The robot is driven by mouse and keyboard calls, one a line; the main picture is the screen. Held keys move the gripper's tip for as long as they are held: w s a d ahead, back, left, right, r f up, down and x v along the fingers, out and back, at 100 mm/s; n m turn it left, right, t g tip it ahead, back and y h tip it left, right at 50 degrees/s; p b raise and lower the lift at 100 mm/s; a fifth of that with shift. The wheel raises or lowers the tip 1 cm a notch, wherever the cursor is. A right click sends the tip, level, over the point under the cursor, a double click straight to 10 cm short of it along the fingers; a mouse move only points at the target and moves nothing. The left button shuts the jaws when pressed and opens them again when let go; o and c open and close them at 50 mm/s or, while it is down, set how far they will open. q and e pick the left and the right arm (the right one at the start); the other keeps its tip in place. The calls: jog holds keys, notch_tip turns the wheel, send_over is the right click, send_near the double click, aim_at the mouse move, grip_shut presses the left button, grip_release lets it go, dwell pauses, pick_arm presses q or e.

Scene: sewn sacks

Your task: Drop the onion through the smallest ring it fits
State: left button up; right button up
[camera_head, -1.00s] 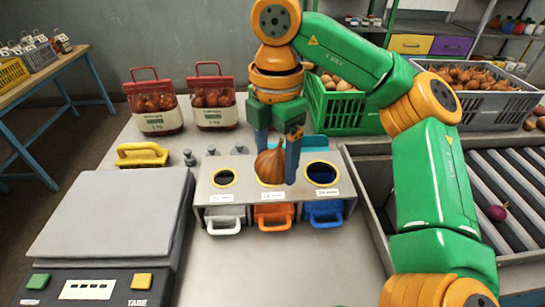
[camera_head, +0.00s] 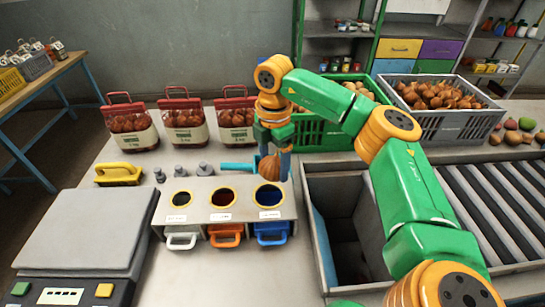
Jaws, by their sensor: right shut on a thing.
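The brown onion (camera_head: 269,168) is held in my right gripper (camera_head: 274,174), between its blue fingers. It hangs just above and behind the right ring as seen in the picture, apart from the ring. The grey stand has three yellow-rimmed holes in a row: the left ring (camera_head: 181,198) is the smallest, the middle ring (camera_head: 223,197) is larger, and the right ring (camera_head: 268,195) is the largest. Under them are a white bin (camera_head: 182,238), an orange bin (camera_head: 226,235) and a blue bin (camera_head: 271,233). My left gripper is not in view.
A scale (camera_head: 88,232) stands left, with a yellow-handled brush (camera_head: 119,174) behind it. Several onion bags (camera_head: 184,126), a green crate (camera_head: 320,130) and a grey crate (camera_head: 440,110) line the back. A roller conveyor (camera_head: 475,195) is at right. Small grey weights (camera_head: 181,171) stand behind the stand.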

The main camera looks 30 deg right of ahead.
jog(key=shift+w+a+f+b, duration=0.2)
jog(key=shift+a+f+b, duration=0.2)
jog(key=shift+f, duration=0.1)
jog(key=shift+w+a+f+b, duration=0.2)
jog(key=shift+a+f+b, duration=0.15)
jog(key=shift+a+f, duration=0.1)
jog(key=f+b, duration=0.2)
jog(key=d+f+b, duration=0.1)
jog(key=f, duration=0.1)
jog(key=shift+s+f+b, duration=0.2)
jog(key=shift+f+b, duration=0.05)
jog(key=shift+b, duration=0.1)
jog(key=o, duration=1.5)
jog(key=shift+a+r, duration=0.1)
jog(key=shift+r, duration=0.1)
pick_arm(q)
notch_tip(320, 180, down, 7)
jog(key=b, duration=0.1)
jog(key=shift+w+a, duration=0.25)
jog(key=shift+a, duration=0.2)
pick_arm(e)
notch_tip(320, 180, up, 7)
jog(key=shift+f, duration=0.1)
